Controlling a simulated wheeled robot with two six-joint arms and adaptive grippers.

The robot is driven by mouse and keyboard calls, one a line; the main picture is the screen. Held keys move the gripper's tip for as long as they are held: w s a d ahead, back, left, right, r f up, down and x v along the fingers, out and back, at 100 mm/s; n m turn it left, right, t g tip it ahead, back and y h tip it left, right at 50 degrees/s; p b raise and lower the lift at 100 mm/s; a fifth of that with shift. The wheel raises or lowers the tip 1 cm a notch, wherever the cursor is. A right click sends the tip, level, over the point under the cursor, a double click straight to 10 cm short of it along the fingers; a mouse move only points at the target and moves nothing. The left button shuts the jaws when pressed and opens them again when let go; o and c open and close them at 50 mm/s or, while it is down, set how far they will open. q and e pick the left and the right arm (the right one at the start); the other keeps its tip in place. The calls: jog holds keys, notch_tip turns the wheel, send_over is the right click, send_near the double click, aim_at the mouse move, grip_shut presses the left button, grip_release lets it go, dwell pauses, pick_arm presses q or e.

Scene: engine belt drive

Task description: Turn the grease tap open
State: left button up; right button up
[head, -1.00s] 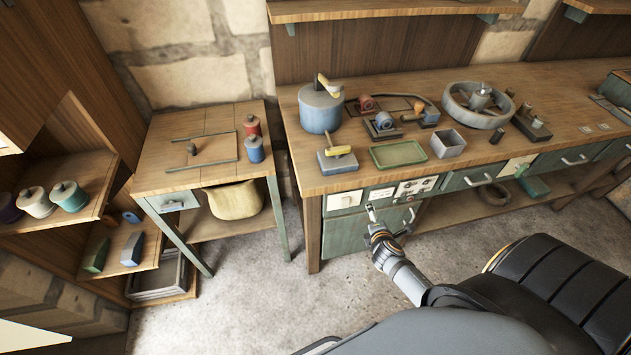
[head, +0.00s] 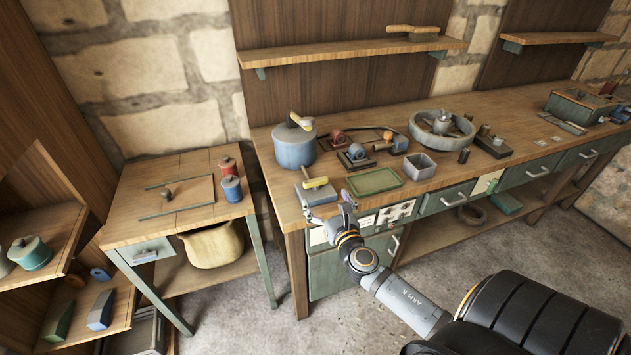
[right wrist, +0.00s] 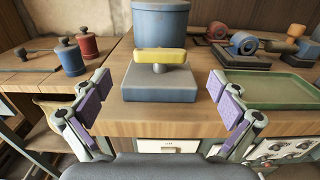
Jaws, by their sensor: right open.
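The tap is a blue-grey block (head: 315,193) with a yellow bar handle (head: 315,183) on a short stem. It sits at the front left edge of the bench. In the right wrist view the block (right wrist: 158,92) is centred, and its yellow handle (right wrist: 160,56) lies crosswise, left to right. My right gripper (head: 331,208) is at the bench's front edge, just before the block. Its purple-padded fingers are wide apart and empty, one to each side of the block in the wrist view, apart from the handle. My left gripper is out of view.
A blue drum (head: 294,147) stands behind the block. A green tray (head: 375,181) lies to its right, with a grey open box (head: 419,167) beyond. A side table (head: 185,185) with red and blue spools stands left. Drawers and a panel are below the bench edge.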

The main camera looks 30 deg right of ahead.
aim_at(317, 183)
jog(key=x, duration=0.8)
jog(key=shift+f+p, duration=0.1)
jog(key=shift+p, duration=0.3)
jog(key=c, duration=1.1)
jog(key=shift+c, duration=0.2)
